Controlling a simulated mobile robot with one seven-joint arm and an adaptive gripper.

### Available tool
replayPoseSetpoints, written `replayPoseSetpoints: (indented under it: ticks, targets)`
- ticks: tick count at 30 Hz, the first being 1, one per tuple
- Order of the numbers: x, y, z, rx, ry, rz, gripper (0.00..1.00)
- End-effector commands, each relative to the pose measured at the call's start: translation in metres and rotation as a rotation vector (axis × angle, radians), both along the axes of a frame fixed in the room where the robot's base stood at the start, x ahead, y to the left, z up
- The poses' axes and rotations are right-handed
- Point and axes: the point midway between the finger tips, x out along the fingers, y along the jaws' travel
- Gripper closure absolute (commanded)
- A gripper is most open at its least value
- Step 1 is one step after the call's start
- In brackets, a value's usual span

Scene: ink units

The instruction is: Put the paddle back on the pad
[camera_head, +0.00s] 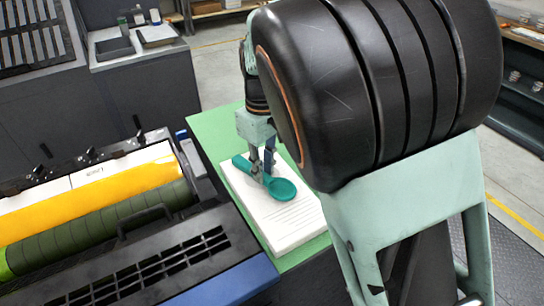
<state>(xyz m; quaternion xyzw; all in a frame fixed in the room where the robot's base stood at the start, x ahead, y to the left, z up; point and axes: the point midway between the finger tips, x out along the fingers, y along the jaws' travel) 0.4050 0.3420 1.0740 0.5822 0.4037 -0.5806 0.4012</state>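The teal paddle (281,191) has a round bowl at the right and a handle running to the upper left. It is over the white pad (285,233), a thick stack of sheets with printed lines. I cannot tell if it rests on the top sheet or is held just above it. My gripper (262,175) points down over the pad, with its fingertips at the paddle's handle, near the bowl. The fingers hide part of the handle. Whether they are closed on it cannot be made out.
The pad lies on a green surface (208,126). At the left is a dark machine with a green roller (100,228), a yellow strip (95,205) and a slotted black cover (150,275). A grey side bench (140,45) with small containers stands behind. My arm covers much of the right side.

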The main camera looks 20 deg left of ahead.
Motion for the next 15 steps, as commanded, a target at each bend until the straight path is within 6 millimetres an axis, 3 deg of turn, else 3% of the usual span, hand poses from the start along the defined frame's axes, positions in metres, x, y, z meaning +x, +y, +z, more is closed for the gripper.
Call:
replayPoseSetpoints:
  ticks: [4, 15]
  targets:
    - [0.0, -0.0002, -0.0001, -0.001, 0.0, 0.0, 0.66]
    - [0.0007, 0.0, 0.0069, 0.001, -0.001, 0.0, 0.66]
